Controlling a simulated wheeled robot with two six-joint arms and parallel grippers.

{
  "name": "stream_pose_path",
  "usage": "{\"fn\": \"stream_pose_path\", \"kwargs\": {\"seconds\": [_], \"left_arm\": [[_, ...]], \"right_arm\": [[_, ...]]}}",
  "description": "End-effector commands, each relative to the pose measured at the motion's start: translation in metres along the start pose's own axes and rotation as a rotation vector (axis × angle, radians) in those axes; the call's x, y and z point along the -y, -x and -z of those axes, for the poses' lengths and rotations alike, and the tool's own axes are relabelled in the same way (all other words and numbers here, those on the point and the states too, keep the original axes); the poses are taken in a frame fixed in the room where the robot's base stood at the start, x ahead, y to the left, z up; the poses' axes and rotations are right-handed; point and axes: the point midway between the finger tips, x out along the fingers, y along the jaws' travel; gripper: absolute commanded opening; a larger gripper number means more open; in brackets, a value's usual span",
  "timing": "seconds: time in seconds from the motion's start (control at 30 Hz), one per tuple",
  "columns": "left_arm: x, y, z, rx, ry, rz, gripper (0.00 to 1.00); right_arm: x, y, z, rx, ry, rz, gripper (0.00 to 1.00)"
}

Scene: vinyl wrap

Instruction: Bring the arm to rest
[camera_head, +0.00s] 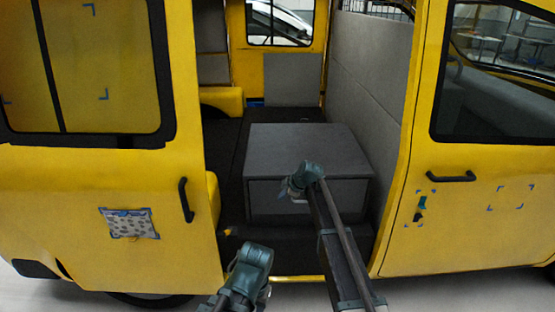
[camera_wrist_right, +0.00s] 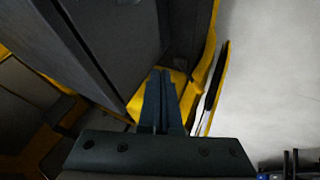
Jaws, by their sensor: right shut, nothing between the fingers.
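My right arm reaches up from the bottom of the head view into the van's open doorway. Its gripper (camera_head: 287,189) is small there, in front of the grey box, and partly hidden by my own wrist. In the right wrist view the two dark fingers of the right gripper (camera_wrist_right: 161,85) lie together with nothing between them. Behind them are dark panels, yellow bodywork and pale floor. Part of my left arm shows at the bottom centre of the head view, but I do not see its gripper.
A yellow van (camera_head: 185,250) fills the head view. A grey box (camera_head: 300,145) stands inside its doorway. Door handles (camera_head: 186,200) stick out on both sides. A patterned patch (camera_head: 131,223) is on the left panel. Blue corner marks (camera_head: 515,198) are on the right panel.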

Motion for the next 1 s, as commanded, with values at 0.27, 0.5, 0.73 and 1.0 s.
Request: {"fn": "stream_pose_path", "kwargs": {"seconds": [0.27,0.5,0.73,1.0], "left_arm": [[0.002,0.022,-0.001,0.0,0.0,0.0,0.39],[0.004,0.045,-0.003,0.0,0.0,0.0,0.39],[0.005,0.058,-0.003,0.0,0.0,0.0,0.39],[0.006,0.06,-0.004,0.0,0.0,0.0,0.39]], "right_arm": [[0.126,0.055,0.02,0.133,-0.265,0.145,0.0],[0.275,0.141,0.014,0.437,-0.67,0.216,0.0],[0.358,0.207,-0.006,0.677,-0.949,0.144,0.0],[0.38,0.228,-0.014,0.762,-1.051,0.089,0.0]]}}
